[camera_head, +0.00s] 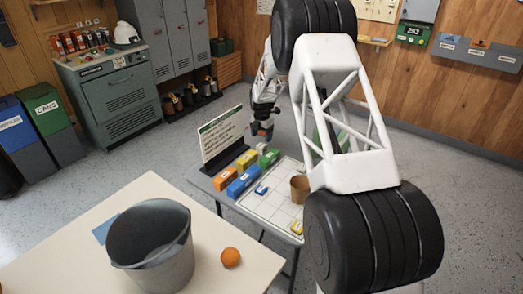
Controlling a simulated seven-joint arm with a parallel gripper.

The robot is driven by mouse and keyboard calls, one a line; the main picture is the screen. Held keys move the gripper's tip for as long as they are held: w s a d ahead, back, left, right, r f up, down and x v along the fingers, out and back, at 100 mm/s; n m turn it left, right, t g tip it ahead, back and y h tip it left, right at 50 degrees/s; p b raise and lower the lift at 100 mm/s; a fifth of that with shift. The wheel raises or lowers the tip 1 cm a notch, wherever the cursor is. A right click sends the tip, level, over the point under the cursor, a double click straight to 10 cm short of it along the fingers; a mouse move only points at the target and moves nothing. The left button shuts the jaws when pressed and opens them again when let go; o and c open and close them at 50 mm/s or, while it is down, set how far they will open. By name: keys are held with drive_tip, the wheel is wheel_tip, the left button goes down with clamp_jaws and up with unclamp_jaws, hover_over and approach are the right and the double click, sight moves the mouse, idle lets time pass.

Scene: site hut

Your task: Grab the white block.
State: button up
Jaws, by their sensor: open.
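A small whitish block (262,147), which looks like the white block, is on the far part of the grey table (205,184), between a yellow block (246,159) and a green block (269,158). My gripper (262,136) is just above and behind it, pointing down. It is open and looks empty. Its fingertips are small and dark here, and I cannot tell whether they touch the block.
A blue block (243,182) and an orange block (225,178) sit nearer. A sign (221,137) stands at left. A gridded white board (270,200) holds a brown cup (299,189). A bucket (152,245) and orange ball (231,258) are on the front table.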

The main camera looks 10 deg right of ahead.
sight(262, 145)
drive_tip(key=shift+f, duration=0.1)
drive_tip(key=shift+f, duration=1.2)
drive_tip(key=shift+f, duration=0.15)
drive_tip(key=shift+s+f, duration=0.1)
drive_tip(key=shift+f, duration=2.35)
drive_tip(key=shift+c, duration=0.3)
drive_tip(key=c, duration=1)
